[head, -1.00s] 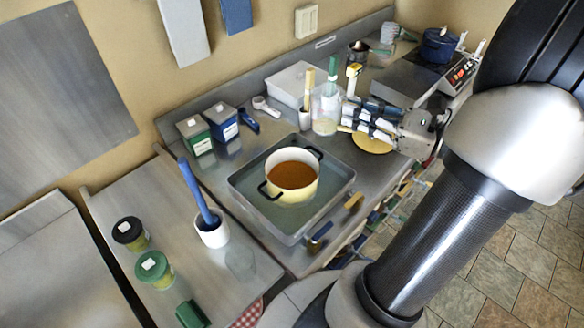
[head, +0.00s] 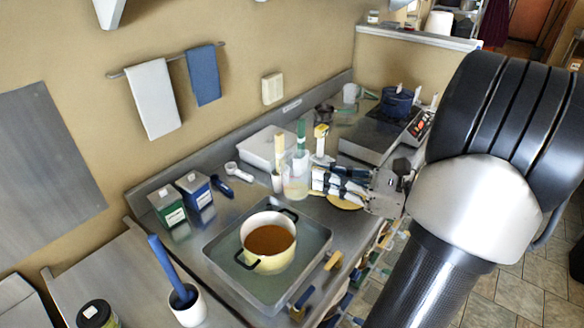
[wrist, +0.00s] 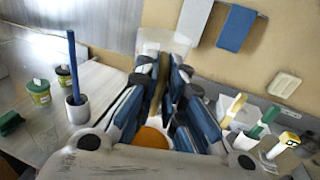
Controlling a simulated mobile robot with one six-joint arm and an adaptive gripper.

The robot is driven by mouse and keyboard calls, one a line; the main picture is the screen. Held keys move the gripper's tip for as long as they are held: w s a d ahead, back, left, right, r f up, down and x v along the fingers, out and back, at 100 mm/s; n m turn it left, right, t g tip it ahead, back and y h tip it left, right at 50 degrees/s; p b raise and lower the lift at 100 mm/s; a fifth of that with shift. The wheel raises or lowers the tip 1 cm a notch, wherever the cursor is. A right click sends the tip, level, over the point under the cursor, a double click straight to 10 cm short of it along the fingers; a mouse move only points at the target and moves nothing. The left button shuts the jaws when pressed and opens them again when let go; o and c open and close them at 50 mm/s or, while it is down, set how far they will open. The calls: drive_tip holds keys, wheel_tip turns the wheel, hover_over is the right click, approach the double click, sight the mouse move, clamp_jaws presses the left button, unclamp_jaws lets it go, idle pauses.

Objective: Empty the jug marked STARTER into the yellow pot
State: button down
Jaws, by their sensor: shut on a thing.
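The cream-yellow pot (head: 259,261), with black handles and orange-brown liquid, stands in a metal tray (head: 213,250) of water. A clear jug (head: 295,187) with pale contents stands out behind and right of the pot. My gripper (head: 318,182) is shut on its right side, where I take the handle to be; the fingers hide the grip. In the wrist view my gripper (wrist: 163,95) surrounds a thin brownish strip, with the translucent jug (wrist: 167,42) beyond. No STARTER mark is readable. I cannot tell whether the jug touches the counter.
A yellow disc (head: 345,202) lies below my gripper. Tools with green and yellow handles stand behind the jug, near a white bin (head: 262,148). Green and blue boxes (head: 193,187) stand left. A white cup (head: 186,308) holds a tall blue handle. A hob with a blue pot (head: 396,102) is far right.

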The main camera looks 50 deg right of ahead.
idle(0.4)
wheel_tip(320, 180, up, 5)
drive_tip(key=p, duration=0.5)
idle(0.7)
